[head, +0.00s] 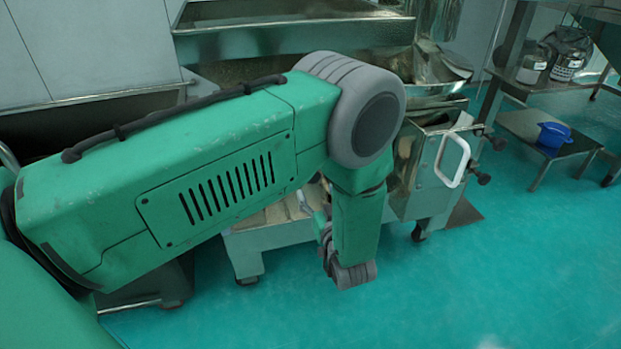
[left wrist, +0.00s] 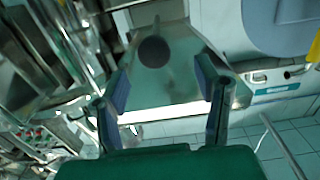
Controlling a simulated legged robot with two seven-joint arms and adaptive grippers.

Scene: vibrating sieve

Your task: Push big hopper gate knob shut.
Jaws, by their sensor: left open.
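A dark round knob (left wrist: 153,51) shows in the left wrist view, in front of a pale metal plate (left wrist: 172,85). I take it for the hopper gate knob. My left gripper (left wrist: 161,76) is open, with its two fingers apart and nothing between their tips. The knob appears ahead of the fingertips, between them in the picture; I cannot tell whether anything touches. In the head view my green left arm covers the middle, and the gate knob cannot be made out there. A large metal hopper (head: 290,35) stands behind the arm. My right gripper is in neither view.
A metal machine box with a white handle (head: 453,160) and dark side knobs (head: 484,178) stands right of my arm. The turquoise floor (head: 480,280) at lower right is clear.

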